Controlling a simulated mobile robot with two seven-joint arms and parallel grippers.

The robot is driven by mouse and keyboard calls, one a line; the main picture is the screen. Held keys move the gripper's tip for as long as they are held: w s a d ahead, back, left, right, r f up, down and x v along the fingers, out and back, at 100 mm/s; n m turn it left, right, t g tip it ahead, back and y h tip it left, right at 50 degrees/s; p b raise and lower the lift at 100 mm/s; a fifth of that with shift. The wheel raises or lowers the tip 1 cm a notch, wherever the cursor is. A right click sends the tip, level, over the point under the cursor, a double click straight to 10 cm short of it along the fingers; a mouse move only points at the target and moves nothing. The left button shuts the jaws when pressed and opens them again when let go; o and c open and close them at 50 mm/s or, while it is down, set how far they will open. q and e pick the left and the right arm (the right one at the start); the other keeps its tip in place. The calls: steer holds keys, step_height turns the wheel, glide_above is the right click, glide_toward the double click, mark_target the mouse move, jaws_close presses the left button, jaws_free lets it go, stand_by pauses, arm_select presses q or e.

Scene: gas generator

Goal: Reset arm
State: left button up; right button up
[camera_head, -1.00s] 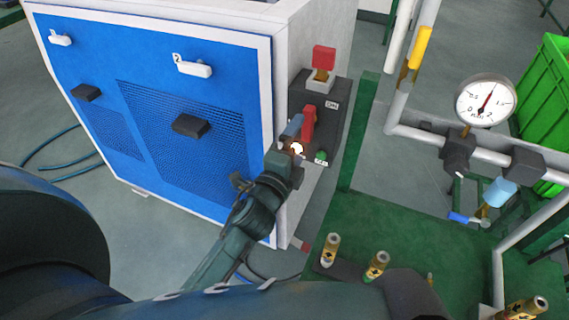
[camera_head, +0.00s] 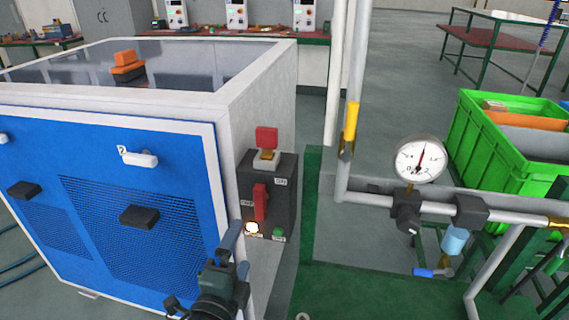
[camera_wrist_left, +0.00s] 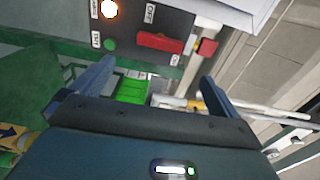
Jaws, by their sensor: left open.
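My left gripper (camera_head: 234,240) is low in the head view, in front of the lower right edge of the blue-fronted generator cabinet (camera_head: 186,177). In the left wrist view its two fingers (camera_wrist_left: 150,82) are spread apart with nothing between them. Just beyond it is a dark control box (camera_head: 283,187) on the cabinet's side. The box carries a red switch handle (camera_head: 260,202), a lit lamp (camera_head: 251,227) and a green button (camera_head: 278,233). The red handle also shows in the left wrist view (camera_wrist_left: 160,42). My right gripper is not in view.
A pressure gauge (camera_head: 420,160) and white pipes (camera_head: 358,80) stand right of the cabinet. A green crate (camera_head: 475,140) stands further right. A green frame (camera_head: 380,290) fills the lower right. Open floor (camera_head: 400,70) lies behind.

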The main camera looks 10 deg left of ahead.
arm_select(q)
steer(key=s+d+f+n+g+h+p, duration=0.2)
steer(key=s+f+n+g+p, duration=0.3)
steer(key=s+f+n, duration=0.7)
steer(key=n+g, duration=0.2)
steer(key=n, duration=0.1)
steer(key=shift+s+f+h, duration=0.2)
steer(key=shift+f+h, duration=0.05)
steer(key=shift+h, duration=0.05)
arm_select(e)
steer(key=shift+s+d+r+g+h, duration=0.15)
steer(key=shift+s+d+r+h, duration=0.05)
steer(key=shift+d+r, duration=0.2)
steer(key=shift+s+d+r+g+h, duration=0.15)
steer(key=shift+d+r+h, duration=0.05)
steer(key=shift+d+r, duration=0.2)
